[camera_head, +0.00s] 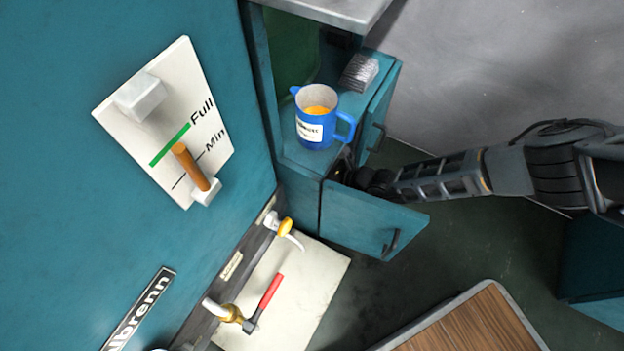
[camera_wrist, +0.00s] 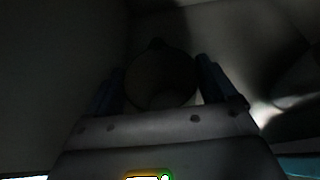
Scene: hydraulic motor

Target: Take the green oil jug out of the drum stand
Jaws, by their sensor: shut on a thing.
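My gripper (camera_wrist: 159,78) reaches into the dark lower compartment of the teal stand (camera_head: 300,200), behind its open lower door (camera_head: 365,222). In the head view the fingertips are hidden inside. In the wrist view the two fingers are either side of a dark round container (camera_wrist: 160,75) with an open rim, and the gripper is shut on it. It is too dark to tell its colour or whether it is the green oil jug. No green jug shows clearly in the head view.
A wooden-topped surface (camera_head: 470,325) is at the bottom right. Open floor shows right of the door.

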